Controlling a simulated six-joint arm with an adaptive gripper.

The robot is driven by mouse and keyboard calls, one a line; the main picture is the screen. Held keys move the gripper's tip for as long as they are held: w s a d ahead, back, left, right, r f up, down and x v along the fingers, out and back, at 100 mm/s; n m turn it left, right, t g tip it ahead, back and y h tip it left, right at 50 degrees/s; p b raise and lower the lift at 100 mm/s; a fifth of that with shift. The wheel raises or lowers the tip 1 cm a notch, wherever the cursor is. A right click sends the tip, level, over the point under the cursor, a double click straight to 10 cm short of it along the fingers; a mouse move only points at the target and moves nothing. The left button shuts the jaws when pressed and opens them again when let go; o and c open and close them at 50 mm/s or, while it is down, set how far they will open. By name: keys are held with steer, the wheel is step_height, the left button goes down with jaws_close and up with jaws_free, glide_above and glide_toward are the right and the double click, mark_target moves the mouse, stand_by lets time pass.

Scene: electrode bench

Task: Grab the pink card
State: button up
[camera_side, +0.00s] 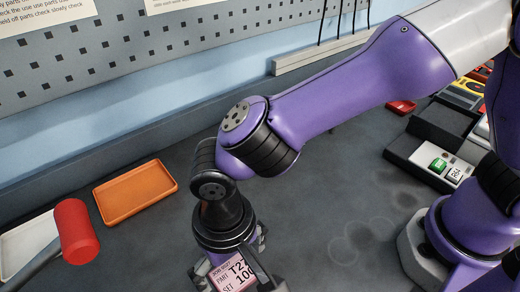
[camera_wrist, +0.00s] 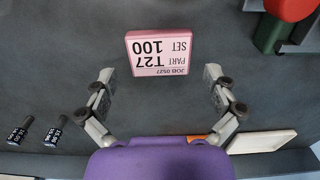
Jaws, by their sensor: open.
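The pink card (camera_wrist: 160,52) has dark print reading PART T27, SET 100 and JOB 0527, upside down in the wrist view. It looks like a thick block with a pale face. In the side view, the pink card (camera_side: 230,272) shows at the bottom edge, partly covered by a gripper finger. My gripper (camera_wrist: 158,72) is open, with one finger to each side of the card and clear gaps between. In the wrist view the card lies mostly above the line of the fingertips. In the side view my gripper (camera_side: 238,284) points down around the card, its tips cut off.
An orange tray (camera_side: 135,191), a red mallet head (camera_side: 76,231) and a white tray (camera_side: 28,245) lie at left. A dark holder (camera_side: 412,163) with green and white blocks stands at right. Two small dark labelled items (camera_wrist: 54,132) lie left in the wrist view.

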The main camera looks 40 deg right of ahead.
mark_target(235, 276)
step_height(235, 276, down, 2)
steer(key=shift+f, duration=0.2)
steer(key=c, duration=1)
